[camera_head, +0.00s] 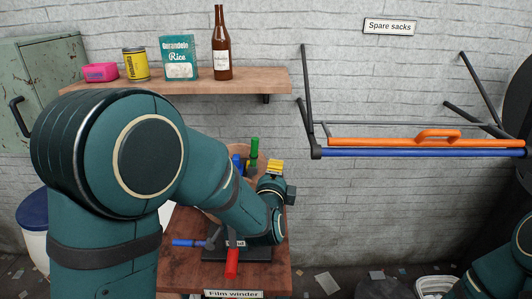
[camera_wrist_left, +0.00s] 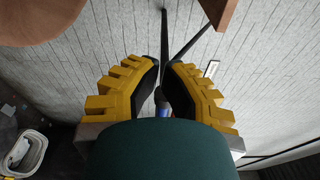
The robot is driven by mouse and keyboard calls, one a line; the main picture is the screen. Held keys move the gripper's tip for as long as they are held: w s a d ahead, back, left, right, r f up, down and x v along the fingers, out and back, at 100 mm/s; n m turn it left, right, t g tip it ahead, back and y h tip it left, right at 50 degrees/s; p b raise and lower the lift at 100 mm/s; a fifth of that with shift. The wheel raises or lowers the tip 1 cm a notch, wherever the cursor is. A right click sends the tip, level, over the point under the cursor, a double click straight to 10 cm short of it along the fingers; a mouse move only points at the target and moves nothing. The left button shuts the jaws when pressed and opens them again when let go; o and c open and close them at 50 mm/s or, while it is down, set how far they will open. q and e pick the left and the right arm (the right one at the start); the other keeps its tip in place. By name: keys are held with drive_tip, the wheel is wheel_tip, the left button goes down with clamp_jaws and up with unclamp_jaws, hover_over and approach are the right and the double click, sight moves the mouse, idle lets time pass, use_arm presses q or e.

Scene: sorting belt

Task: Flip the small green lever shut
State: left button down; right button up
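A small green lever (camera_head: 254,148) stands upright at the back of the wooden bench, just left of my left gripper (camera_head: 276,167). Its lower part is hidden by my left arm. A blue upright part (camera_head: 238,163) stands beside it. In the left wrist view, the yellow fingers of the left gripper (camera_wrist_left: 164,65) are a narrow gap apart, with nothing held between them. The wall rack shows through the gap, and the green lever is not seen there. My right gripper is out of view; only part of my right arm shows at the lower right.
The wooden bench (camera_head: 185,265) carries a red handle (camera_head: 232,264), a blue handle (camera_head: 187,243) and a "Film winder" label (camera_head: 233,294). A shelf (camera_head: 190,85) with groceries is above. A wall rack (camera_head: 425,153) with an orange bar is at right.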

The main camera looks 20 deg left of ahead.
sight(254, 154)
use_arm(q)
drive_tip(key=w+a, duration=0.2)
drive_tip(key=w, duration=0.8)
drive_tip(key=s+a, duration=0.1)
drive_tip(key=s+a+b, duration=0.1)
drive_tip(key=a, duration=0.1)
drive_tip(key=shift+r, duration=0.1)
